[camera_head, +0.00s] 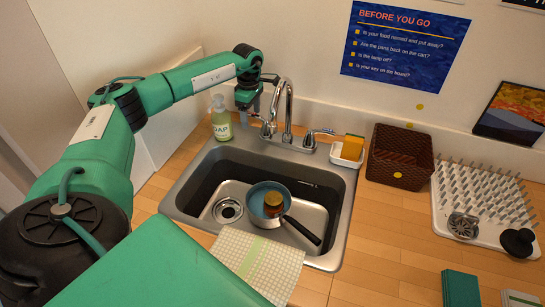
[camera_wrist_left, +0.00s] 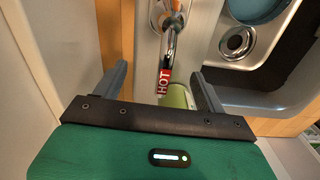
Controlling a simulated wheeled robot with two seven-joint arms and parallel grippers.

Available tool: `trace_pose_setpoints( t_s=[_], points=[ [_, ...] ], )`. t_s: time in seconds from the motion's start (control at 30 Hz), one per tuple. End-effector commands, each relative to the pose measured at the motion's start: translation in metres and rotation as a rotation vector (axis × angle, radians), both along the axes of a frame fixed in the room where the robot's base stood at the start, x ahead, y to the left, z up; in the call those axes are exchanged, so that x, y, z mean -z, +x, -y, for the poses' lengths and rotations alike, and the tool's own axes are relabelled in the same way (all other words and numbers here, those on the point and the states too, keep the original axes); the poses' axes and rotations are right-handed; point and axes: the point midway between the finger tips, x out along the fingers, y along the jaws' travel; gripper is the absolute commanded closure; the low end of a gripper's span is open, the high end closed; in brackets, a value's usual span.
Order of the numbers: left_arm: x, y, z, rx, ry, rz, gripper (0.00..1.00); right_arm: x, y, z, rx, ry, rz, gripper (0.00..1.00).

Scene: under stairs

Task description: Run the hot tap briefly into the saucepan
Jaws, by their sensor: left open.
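The saucepan (camera_head: 257,206), blue inside with a dark handle, sits in the sink basin with a brown and yellow item in it. Part of its blue inside shows at the top of the left wrist view (camera_wrist_left: 262,8). The chrome tap spout (camera_head: 289,100) arches behind the basin, left of the pan's handle; I see no water stream. My left gripper (camera_head: 250,108) is above the hot tap handle, left of the spout. In the left wrist view the handle, with a red HOT label (camera_wrist_left: 165,82), lies between the open fingers (camera_wrist_left: 160,72), apparently untouched. My right gripper is out of view.
A green soap bottle (camera_head: 221,122) stands close beside the left gripper. The other tap lever (camera_head: 322,132) is right of the spout. A sponge in a white dish (camera_head: 347,155), a brown basket (camera_head: 398,175) and a drying rack (camera_head: 485,205) stand further right.

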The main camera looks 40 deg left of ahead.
Motion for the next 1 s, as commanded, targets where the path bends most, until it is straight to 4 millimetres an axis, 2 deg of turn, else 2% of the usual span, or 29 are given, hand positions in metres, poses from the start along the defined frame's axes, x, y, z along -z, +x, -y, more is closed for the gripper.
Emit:
trace_pose_setpoints(
  t_s=[0.1,0.47,1.0],
  points=[
    [-0.019,0.000,0.000,0.000,0.000,0.001,0.27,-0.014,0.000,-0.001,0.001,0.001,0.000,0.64],
    [-0.060,0.000,0.000,0.000,0.000,0.001,0.27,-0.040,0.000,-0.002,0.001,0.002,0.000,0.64],
    [-0.062,0.000,0.000,0.000,0.000,0.000,0.27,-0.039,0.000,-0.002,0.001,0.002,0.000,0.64]
  ],
)
